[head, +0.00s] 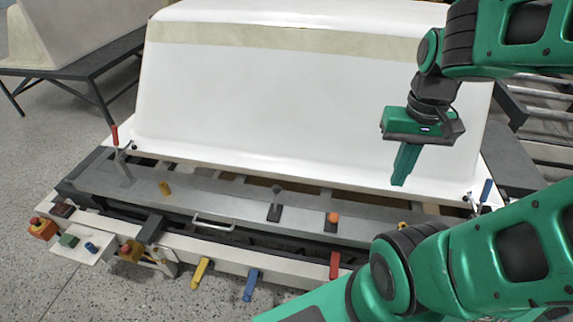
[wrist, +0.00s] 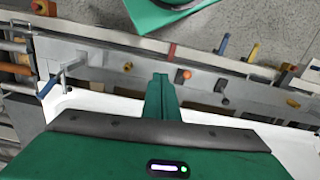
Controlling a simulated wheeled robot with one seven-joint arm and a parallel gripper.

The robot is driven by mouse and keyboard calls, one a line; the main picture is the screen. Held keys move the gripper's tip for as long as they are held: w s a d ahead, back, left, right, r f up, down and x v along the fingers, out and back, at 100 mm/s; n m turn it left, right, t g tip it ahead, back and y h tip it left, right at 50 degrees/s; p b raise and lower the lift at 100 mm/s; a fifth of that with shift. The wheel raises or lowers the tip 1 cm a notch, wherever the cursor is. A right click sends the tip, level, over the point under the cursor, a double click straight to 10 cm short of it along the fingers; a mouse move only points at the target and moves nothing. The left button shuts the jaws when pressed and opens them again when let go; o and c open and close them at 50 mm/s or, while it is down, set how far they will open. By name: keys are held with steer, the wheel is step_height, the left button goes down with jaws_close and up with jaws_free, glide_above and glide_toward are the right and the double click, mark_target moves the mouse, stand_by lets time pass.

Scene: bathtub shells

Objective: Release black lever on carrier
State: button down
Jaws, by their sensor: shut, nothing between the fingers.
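The black lever (head: 276,198) stands up from a dark slot plate in the middle of the grey metal carrier (head: 180,190). It has a round knob on top. In the wrist view, the black knob (wrist: 221,86) shows to the right of my fingers. My gripper (head: 400,180) is shut and empty, its green fingers pointing down in front of the white tub shell, right of the lever and well apart from it. In the wrist view, the closed fingers of my gripper (wrist: 160,80) point toward the carrier, near the orange knob.
The white tub shell (head: 300,105) rises behind the carrier. An orange knob (head: 333,217) stands right of the lever. A red-handled clamp (head: 115,136) and a blue-handled clamp (head: 486,190) flank the shell. Yellow, blue and red handles line the front. My arm covers the lower right.

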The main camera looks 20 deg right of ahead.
steer(key=shift+w, duration=0.2)
steer(key=w+a+f, duration=0.2)
steer(key=w, duration=0.6)
steer(key=w+a+f, duration=0.1)
steer(key=w+f, duration=0.1)
steer(key=w, duration=0.5)
steer(key=n+t, duration=0.1)
glide_above(276, 196)
steer(key=w+d, duration=0.2)
steer(key=w, duration=0.1)
step_height(276, 196, down, 10)
steer(key=shift+s, duration=0.1)
step_height(276, 196, down, 10)
steer(key=w, duration=0.1)
steer(key=shift+r+t, duration=0.1)
steer(key=shift+t, duration=0.2)
